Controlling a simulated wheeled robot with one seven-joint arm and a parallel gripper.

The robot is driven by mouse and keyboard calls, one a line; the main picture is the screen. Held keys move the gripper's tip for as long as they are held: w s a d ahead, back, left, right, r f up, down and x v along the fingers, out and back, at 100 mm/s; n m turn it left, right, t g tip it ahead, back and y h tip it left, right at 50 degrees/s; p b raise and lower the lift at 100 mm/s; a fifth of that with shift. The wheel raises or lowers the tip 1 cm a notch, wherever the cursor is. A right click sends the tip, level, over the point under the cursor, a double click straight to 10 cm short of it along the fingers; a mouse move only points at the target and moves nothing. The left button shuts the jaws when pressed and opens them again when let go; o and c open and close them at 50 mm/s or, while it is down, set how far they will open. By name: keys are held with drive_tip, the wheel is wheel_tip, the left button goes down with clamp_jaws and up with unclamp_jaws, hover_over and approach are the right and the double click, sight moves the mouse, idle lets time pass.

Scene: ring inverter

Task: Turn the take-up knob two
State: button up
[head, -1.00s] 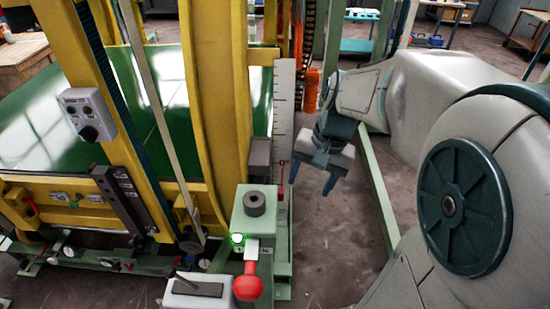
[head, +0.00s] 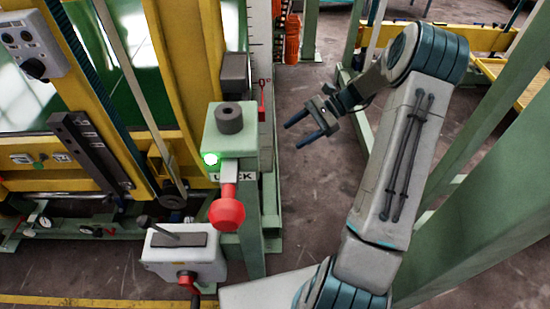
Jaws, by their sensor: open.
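My gripper (head: 293,135) is open and empty in the head view, its two dark blue fingers pointing left. It is in the air to the right of the green post, clear of everything. A dark round knob (head: 229,117) sits on top of the green box (head: 222,143). Another black knob (head: 35,68) is on the grey control box (head: 27,40) at the upper left. No label tells me which of them is the take-up knob. The gripper touches neither.
A red ball handle (head: 227,213) sticks out below a lit green lamp (head: 211,159) and a partly covered label. A grey box (head: 185,255) with a red-handled crank stands lower left. A green beam (head: 490,190) is on the right. Bare floor lies around my gripper.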

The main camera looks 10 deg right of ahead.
sight(268, 153)
drive_tip(key=w+d+f+m+t+y+b, duration=0.2)
drive_tip(key=d+f+m+y+b, duration=0.15)
drive_tip(key=f, duration=0.35)
drive_tip(key=w+d+f+m+t+y+b, duration=0.2)
drive_tip(key=d+f+m+t, duration=0.15)
drive_tip(key=f, duration=0.45)
drive_tip(key=p+x, duration=0.1)
drive_tip(key=x, duration=1.1)
drive_tip(key=shift+s+a+n+g+p, duration=0.15)
drive_tip(key=shift+a+n+g+p, duration=0.2)
drive_tip(key=shift+a+p, duration=0.1)
drive_tip(key=c, duration=1)
